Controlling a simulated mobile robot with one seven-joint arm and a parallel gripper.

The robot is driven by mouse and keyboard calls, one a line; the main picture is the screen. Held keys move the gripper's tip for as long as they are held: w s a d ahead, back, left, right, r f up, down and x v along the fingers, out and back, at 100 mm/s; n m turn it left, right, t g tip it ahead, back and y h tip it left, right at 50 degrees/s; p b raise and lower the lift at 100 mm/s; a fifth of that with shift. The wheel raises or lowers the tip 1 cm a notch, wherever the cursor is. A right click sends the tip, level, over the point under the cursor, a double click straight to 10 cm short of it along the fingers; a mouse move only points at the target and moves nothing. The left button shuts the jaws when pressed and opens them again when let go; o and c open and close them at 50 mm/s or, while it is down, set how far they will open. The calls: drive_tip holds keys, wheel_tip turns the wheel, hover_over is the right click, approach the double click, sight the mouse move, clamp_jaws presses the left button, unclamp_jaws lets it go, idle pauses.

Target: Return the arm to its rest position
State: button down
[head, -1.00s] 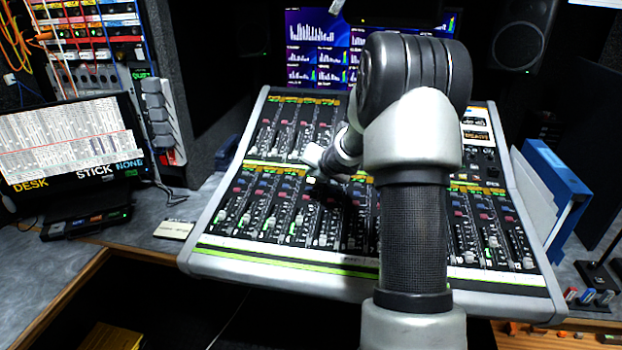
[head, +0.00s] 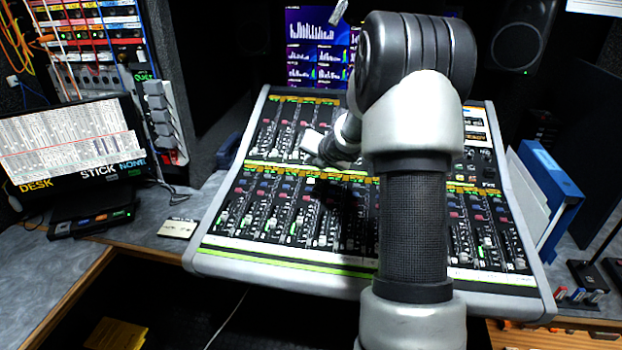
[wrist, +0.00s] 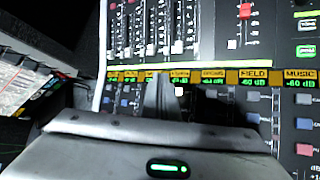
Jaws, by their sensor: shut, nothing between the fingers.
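My arm reaches forward over the mixing console (head: 215,262) in the head view, bent at a large dark joint. My gripper (head: 318,150) is small there, above the left-middle part of the console, and the arm partly covers it. In the wrist view my gripper (wrist: 163,90) points at the console's channel strips, over a row of yellow labels. Its narrow fingers are together with nothing between them. I cannot tell how large the gap to the panel is.
A monitor (head: 70,140) and a patch rack (head: 95,40) stand at the left. A blue binder (head: 552,190) stands right of the console, near a speaker (head: 522,35). Screens (head: 315,50) are behind it. A small card (head: 178,228) lies on the left desk.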

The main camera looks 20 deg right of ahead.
idle(0.5)
